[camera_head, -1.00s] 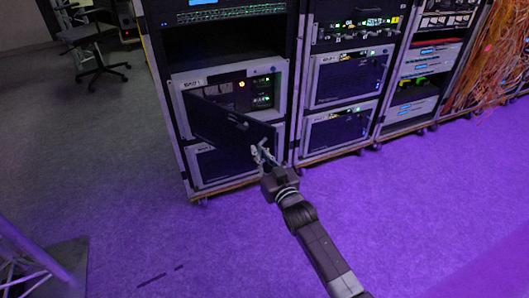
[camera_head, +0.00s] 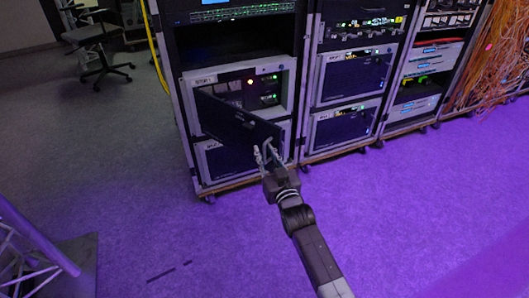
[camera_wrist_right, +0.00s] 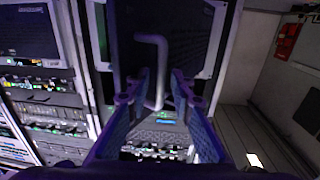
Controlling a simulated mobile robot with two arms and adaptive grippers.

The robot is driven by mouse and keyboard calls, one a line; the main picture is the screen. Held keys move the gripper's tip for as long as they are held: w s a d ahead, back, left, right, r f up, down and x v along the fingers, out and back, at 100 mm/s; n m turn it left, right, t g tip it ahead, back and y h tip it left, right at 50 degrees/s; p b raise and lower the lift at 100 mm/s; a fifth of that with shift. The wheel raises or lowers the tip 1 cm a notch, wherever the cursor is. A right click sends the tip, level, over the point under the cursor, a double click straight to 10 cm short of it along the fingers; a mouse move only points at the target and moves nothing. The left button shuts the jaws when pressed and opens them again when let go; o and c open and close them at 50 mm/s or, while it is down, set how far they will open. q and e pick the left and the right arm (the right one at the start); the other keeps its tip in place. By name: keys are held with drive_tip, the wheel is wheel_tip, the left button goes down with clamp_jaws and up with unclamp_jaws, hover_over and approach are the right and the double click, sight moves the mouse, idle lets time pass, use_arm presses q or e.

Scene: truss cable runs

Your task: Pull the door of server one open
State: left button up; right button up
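Server one is the unit with the lit inner panel (camera_head: 262,88) in the left rack. Its dark door (camera_head: 230,118) stands partly open, hinged at its left side, with the free right edge swung out toward me. My right gripper (camera_head: 264,155) is at that free edge. In the right wrist view, the door's pale C-shaped handle (camera_wrist_right: 160,70) lies between the two fingers (camera_wrist_right: 160,92). The fingers stand apart, with a visible gap beside the handle bar, so I see no firm clamp on it. My left gripper is not in view.
A second closed unit (camera_head: 222,162) sits below the open door. More racks (camera_head: 350,85) stand to the right, with orange cables (camera_head: 497,60) beyond. A truss foot (camera_head: 35,245) is at lower left and a chair (camera_head: 100,45) at back left. The floor in front is clear.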

drive_tip(key=shift+s+r, duration=0.1)
drive_tip(key=v, duration=1.1)
drive_tip(key=shift+s, duration=0.4)
drive_tip(key=shift+d, duration=0.15)
drive_tip(key=shift+c, duration=0.4)
